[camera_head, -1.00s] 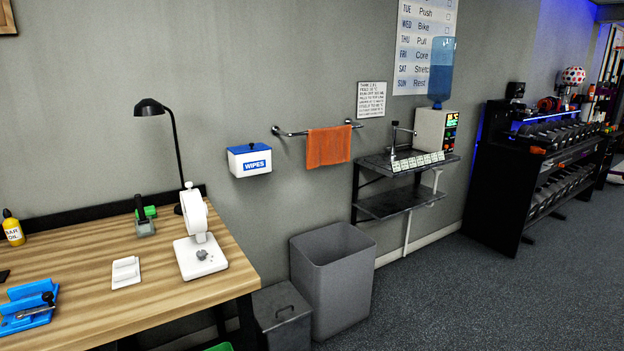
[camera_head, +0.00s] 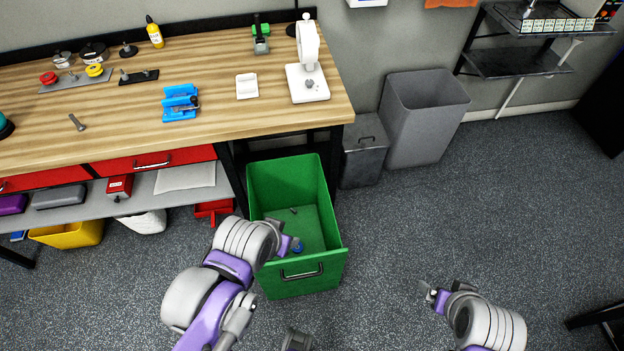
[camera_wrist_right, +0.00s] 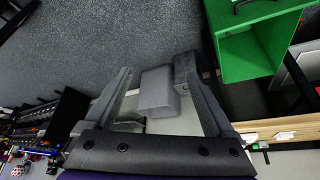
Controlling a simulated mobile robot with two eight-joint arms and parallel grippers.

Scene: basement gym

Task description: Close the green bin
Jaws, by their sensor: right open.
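The green bin (camera_head: 267,186) stands on the floor under the right end of the workbench, pulled out past its front. Its top is open and I look down into it. A dark handle (camera_head: 301,272) is on its front face. My left gripper (camera_head: 292,240) is over the front left part of the bin, above or just inside the opening; its finger spread is unclear. A small blue piece shows by its tip. My right gripper (camera_head: 432,296) is open and empty, right of the bin and apart from it. The bin (camera_wrist_right: 248,54) also shows upper right in the right wrist view.
The wooden workbench (camera_head: 220,75) carries a lamp base, a white press and small tools. A small grey bin (camera_head: 363,160) and a larger grey bin (camera_head: 424,125) stand right of the green bin. A yellow bin (camera_head: 70,235) is under the bench.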

